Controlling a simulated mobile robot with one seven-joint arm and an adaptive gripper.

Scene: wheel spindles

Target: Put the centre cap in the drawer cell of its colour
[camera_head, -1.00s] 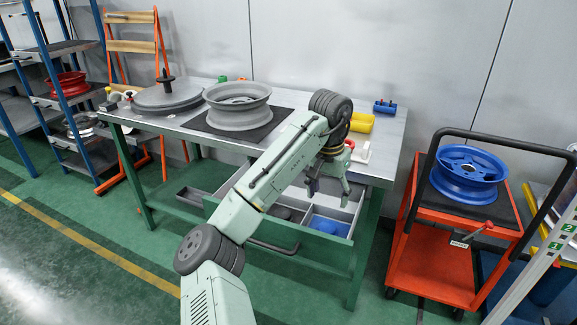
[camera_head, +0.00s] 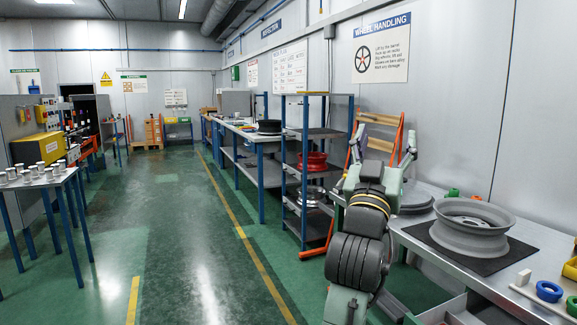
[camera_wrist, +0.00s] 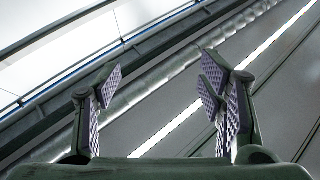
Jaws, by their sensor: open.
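My gripper (camera_head: 381,150) is raised upright, its two fingers spread above the left part of the wheel bench. In the wrist view the open gripper (camera_wrist: 163,90) has nothing between its pads, with only wall and ceiling beyond. Part of an open drawer (camera_head: 446,312) shows at the bottom edge, below the bench; most of its cells are out of frame or hidden by my arm. I cannot pick out a centre cap in either current view.
A grey wheel (camera_head: 470,228) lies on a black mat (camera_head: 522,252) on the bench. A blue ring (camera_head: 549,290) and a green ring (camera_head: 572,305) lie near the right edge. A blue shelf rack (camera_head: 303,165) stands behind my gripper. The green floor (camera_head: 190,240) is open at left.

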